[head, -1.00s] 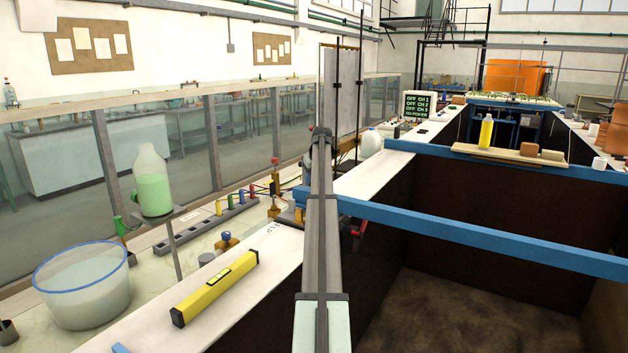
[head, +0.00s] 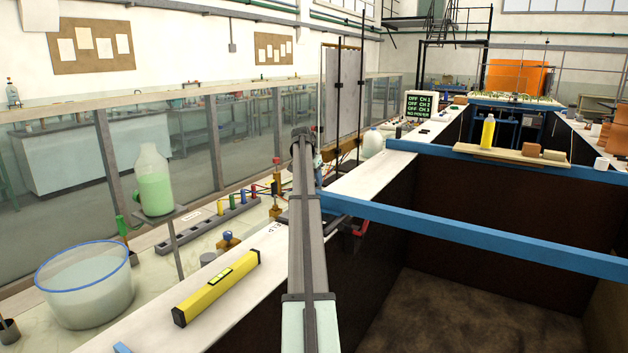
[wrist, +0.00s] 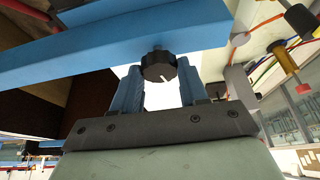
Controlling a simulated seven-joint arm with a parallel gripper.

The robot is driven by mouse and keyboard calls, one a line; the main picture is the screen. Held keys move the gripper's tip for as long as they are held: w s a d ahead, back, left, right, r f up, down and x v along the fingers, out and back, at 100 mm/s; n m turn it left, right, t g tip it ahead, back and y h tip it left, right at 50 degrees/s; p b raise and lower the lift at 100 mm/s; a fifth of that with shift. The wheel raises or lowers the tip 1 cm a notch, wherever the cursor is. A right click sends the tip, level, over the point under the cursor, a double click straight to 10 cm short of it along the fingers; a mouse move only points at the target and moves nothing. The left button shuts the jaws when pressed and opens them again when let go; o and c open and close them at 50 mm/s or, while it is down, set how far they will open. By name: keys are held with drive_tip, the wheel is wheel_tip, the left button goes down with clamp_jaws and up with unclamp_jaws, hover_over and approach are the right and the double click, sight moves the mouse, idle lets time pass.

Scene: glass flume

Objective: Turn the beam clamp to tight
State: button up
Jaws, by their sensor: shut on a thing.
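The blue beam (head: 470,235) spans the flume from the left wall toward the right in the head view. It also crosses the upper part of the wrist view (wrist: 90,42). The beam clamp's black round knob (wrist: 158,66) sits at the beam's edge, with a white mark pointing to the lower right. My gripper (wrist: 160,76) is shut on the knob, one blue finger at each side of it. In the head view my own arm hides the clamp and most of the gripper.
A yellow spirit level (head: 217,288) lies on the white flume wall top left of my arm. Beyond it are a tub (head: 85,290), a green-filled bottle (head: 154,185) and a socket strip (head: 232,208) with coloured plugs and wires. The flume (head: 440,310) is open at right.

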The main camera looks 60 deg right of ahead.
drive_tip(key=m+g, duration=0.1)
drive_tip(key=m, duration=0.3)
drive_tip(key=shift+w+d+m+g, duration=0.1)
drive_tip(key=shift+w+m+g, duration=0.1)
drive_tip(key=shift+m+g, duration=0.15)
drive_tip(key=m+g+y, duration=0.1)
drive_tip(key=m, duration=0.2)
drive_tip(key=shift+w+m, duration=0.15)
drive_tip(key=shift+m, duration=0.2)
drive_tip(key=m, duration=0.2)
drive_tip(key=m+g+y, duration=0.1)
drive_tip(key=m, duration=0.1)
drive_tip(key=shift+d+y, duration=0.2)
drive_tip(key=shift+y, duration=0.1)
drive_tip(key=shift+m+g+y, duration=0.35)
drive_tip(key=shift+m+y, duration=0.25)
drive_tip(key=shift+m, duration=1.1)
drive_tip(key=o, duration=1.1)
drive_tip(key=shift+c, duration=0.2)
